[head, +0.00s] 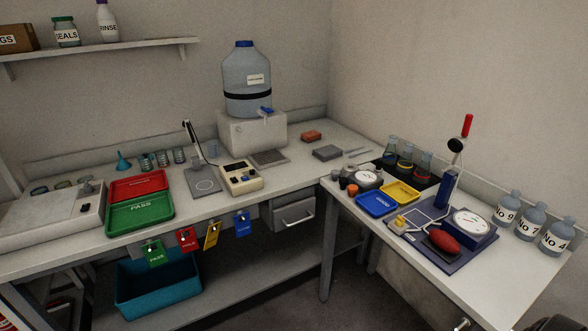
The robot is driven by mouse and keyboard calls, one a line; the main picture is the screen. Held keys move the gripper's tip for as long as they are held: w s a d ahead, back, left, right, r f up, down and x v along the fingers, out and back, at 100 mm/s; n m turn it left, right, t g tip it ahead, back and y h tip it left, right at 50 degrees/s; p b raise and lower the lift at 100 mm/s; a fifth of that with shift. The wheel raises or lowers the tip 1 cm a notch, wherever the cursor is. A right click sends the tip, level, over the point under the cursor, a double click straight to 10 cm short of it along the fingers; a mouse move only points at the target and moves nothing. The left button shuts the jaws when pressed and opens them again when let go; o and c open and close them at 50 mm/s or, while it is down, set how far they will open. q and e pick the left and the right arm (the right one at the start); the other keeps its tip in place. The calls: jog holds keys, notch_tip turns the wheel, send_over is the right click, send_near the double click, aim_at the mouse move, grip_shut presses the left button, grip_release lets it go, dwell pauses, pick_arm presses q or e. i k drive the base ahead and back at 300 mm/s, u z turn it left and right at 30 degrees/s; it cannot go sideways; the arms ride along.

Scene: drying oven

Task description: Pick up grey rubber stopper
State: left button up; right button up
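A small dark grey piece (343,183), which looks like the grey rubber stopper, stands near the left edge of the right-hand bench. It is too small to make out clearly. A small orange piece (352,190) is just in front of it, and a round white-faced dial (366,178) is to its right. Neither of my grippers shows in the head view.
A blue tray (376,205) and a yellow tray (401,191) lie near the small pieces. Flasks (406,158) stand behind. A blue stand with a dial (472,224) and a red bulb (443,240) fills the bench middle. Labelled bottles (531,217) line the right edge.

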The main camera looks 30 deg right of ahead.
aim_at(336, 174)
jog(key=z, duration=0.05)
jog(key=i, duration=0.7)
jog(key=z, duration=0.75)
jog(key=i, duration=0.45)
jog(key=z, duration=0.45)
